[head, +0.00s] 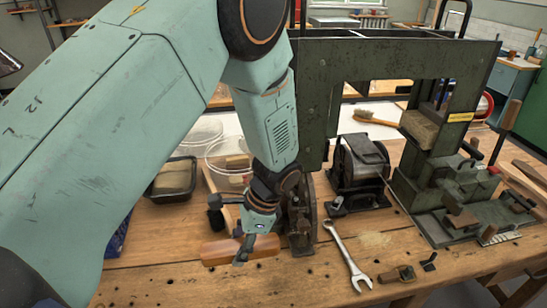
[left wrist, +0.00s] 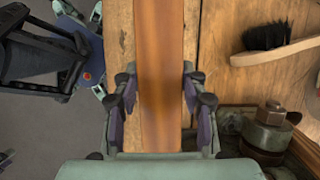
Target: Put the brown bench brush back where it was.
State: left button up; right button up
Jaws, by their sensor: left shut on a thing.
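My left gripper (head: 244,246) is shut on a long, smooth, reddish-brown wooden piece (head: 216,252), which I take for the brown bench brush. In the left wrist view the brown brush (left wrist: 160,60) runs lengthwise between the two finger pads of the left gripper (left wrist: 160,108). Its bristles are not visible. It is held level, low over the front of the wooden workbench (head: 160,250). I cannot tell whether it touches the top. My right gripper is not in view.
A black-bristled brush with a pale handle (left wrist: 270,50) lies right of the held piece. A wrench (head: 347,256) lies near the front edge, with a dark machine (head: 362,170) behind. A tan-bristled brush (head: 372,117) lies farther back. A black tray (head: 172,178) stands left.

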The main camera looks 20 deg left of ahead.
pick_arm(q)
jog(key=shift+s+d+n+g, duration=0.2)
jog(key=shift+s+n+g, duration=0.1)
jog(key=shift+n, duration=0.4)
jog(key=d+f+n+h+b, duration=0.1)
jog(key=d+n+b, duration=0.1)
jog(key=n+b, duration=0.1)
jog(key=s+d+f+n+h+b, duration=0.1)
jog(key=d+n+b, duration=0.1)
jog(key=n+b, duration=0.1)
jog(key=s+d+f+n+g+h+b, duration=0.1)
jog(key=d+n+b, duration=0.1)
jog(key=d+n, duration=0.1)
jog(key=shift+s+f+h+b, duration=0.2)
jog(key=shift+h+b, duration=0.1)
jog(key=shift+b, duration=0.1)
jog(key=shift+w+a+b, duration=0.1)
jog(key=shift+w+b, duration=0.05)
jog(key=shift+b, duration=0.2)
jog(key=shift+a, duration=0.1)
